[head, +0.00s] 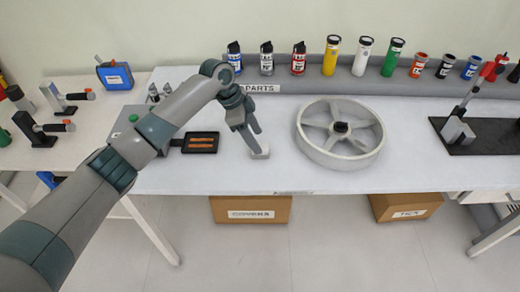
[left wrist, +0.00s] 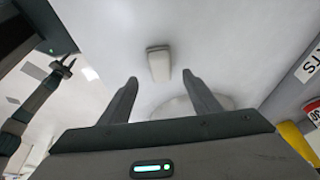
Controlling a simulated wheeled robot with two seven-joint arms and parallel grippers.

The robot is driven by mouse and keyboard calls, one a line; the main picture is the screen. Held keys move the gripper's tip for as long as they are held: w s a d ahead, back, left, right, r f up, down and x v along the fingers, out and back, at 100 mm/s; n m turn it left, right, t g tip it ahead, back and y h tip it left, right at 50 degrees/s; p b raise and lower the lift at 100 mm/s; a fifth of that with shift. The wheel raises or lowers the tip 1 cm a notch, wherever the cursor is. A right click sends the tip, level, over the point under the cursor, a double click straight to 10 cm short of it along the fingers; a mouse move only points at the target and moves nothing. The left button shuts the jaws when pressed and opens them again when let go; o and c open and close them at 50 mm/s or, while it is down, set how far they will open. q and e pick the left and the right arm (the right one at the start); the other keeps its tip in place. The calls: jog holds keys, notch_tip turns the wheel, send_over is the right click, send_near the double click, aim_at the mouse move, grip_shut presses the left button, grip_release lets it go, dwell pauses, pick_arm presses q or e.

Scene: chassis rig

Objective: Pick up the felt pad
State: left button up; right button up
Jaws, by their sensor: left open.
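A small pale grey-white block, which looks like the felt pad (head: 263,155), lies on the white table near its front edge. It also shows in the left wrist view as a pale oblong block (left wrist: 158,64), beyond the fingertips and roughly midway between them. My left gripper (head: 255,147) reaches down right beside the pad, and its fingers partly cover it in the head view. In the left wrist view the fingers (left wrist: 160,78) are apart with nothing between them. What seems to be my right gripper (left wrist: 64,67) shows small at the left of that view, its jaw state unclear.
A large grey spoked wheel (head: 304,142) lies just right of the pad. A black tray (head: 200,143) with orange-brown pieces lies to its left. Several cans and tubes line the back shelf (head: 310,82). A black-based fixture (head: 485,140) stands at the right.

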pick_arm(q)
jog(key=p+x, duration=0.2)
jog(key=x, duration=0.1)
jog(key=shift+f, duration=0.35)
jog(key=shift+w+d+f, duration=0.1)
jog(key=shift+d+f, duration=0.1)
jog(key=shift+f, duration=0.4)
jog(key=c, duration=1.2)
